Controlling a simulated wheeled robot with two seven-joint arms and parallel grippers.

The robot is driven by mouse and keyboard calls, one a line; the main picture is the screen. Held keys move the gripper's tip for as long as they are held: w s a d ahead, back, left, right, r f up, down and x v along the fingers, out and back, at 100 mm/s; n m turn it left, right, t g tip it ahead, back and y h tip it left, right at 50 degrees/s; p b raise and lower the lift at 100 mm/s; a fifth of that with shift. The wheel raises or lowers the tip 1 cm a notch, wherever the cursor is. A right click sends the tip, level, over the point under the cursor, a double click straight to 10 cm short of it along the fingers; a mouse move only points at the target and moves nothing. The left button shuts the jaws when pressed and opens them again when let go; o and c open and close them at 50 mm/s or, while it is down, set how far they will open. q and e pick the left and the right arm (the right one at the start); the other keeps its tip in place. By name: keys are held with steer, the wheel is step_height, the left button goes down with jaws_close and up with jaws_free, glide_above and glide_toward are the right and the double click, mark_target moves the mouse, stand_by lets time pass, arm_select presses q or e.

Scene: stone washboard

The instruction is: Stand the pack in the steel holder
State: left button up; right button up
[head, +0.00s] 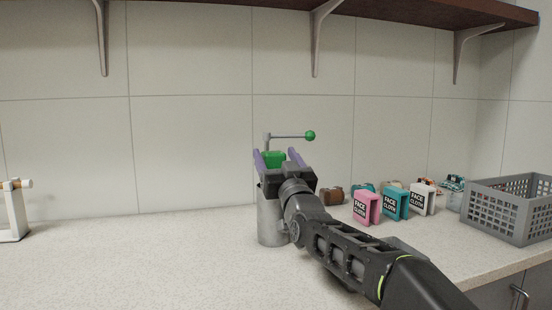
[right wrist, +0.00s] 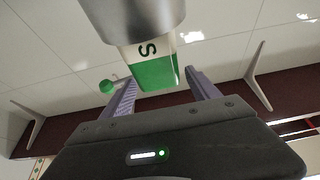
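The steel holder (head: 270,225) is an upright cylinder on the counter, partly hidden by my right arm; its wall also shows at the top of the right wrist view (right wrist: 135,15). The green and white pack (head: 274,157) stands up out of the holder's mouth, its green end showing. In the right wrist view the pack (right wrist: 155,72) bears a letter S, and its other end is hidden inside the holder. My right gripper (head: 279,158) has its purple fingers spread on either side of the pack, with a gap visible. My left gripper is not in view.
A grey rod with a green ball (head: 310,136) rises behind the holder. Pink (head: 366,208), teal (head: 395,203) and white (head: 422,199) face cloth packs stand to the right, before a grey basket (head: 510,208). A white stand (head: 15,212) is far left. The counter's left-middle is clear.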

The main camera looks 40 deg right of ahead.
steer(key=shift+o, duration=0.4)
steer(key=shift+f, duration=0.1)
steer(key=b+v, duration=0.1)
steer(key=v, duration=0.6)
steer(key=shift+s, duration=0.35)
steer(key=shift+a, duration=0.15)
stand_by(0.6)
